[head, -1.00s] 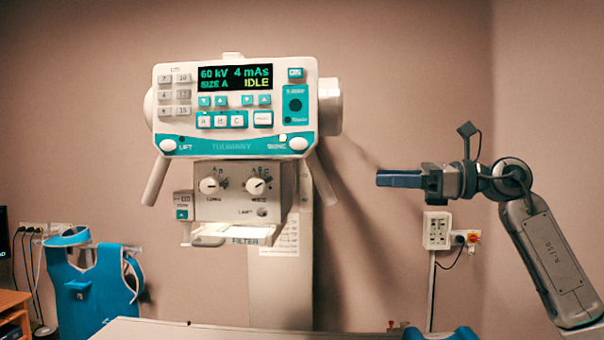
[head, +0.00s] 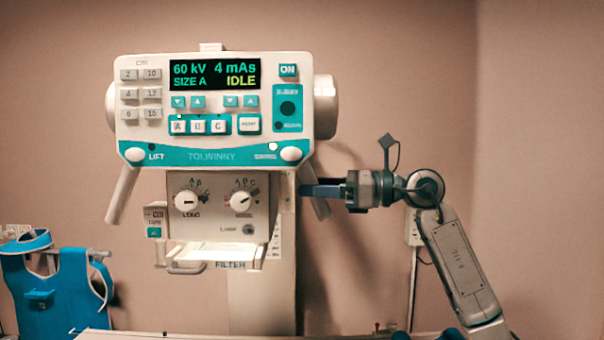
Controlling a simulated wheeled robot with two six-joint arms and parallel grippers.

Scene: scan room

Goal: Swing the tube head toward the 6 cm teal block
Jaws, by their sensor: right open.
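The white and teal tube head (head: 212,105) hangs in the middle-left of the head view, facing me. Its screen reads 60 kV, 4 mAs, SIZE A, IDLE. A slanted handle (head: 122,195) hangs on its left, and another handle (head: 320,208) on its right. My right gripper (head: 306,190) points left at the right handle, its blue fingers overlapping it in the picture. It is open; I cannot tell whether the handle is between the fingers or touched. My left gripper is not in view. I cannot make out a 6 cm teal block.
A white table top (head: 120,335) edges the bottom of the view, with blue items (head: 450,335) at its right, mostly cut off. A blue apron (head: 50,290) hangs at the lower left. A wall socket (head: 413,228) is partly behind my right arm. The upper right wall is bare.

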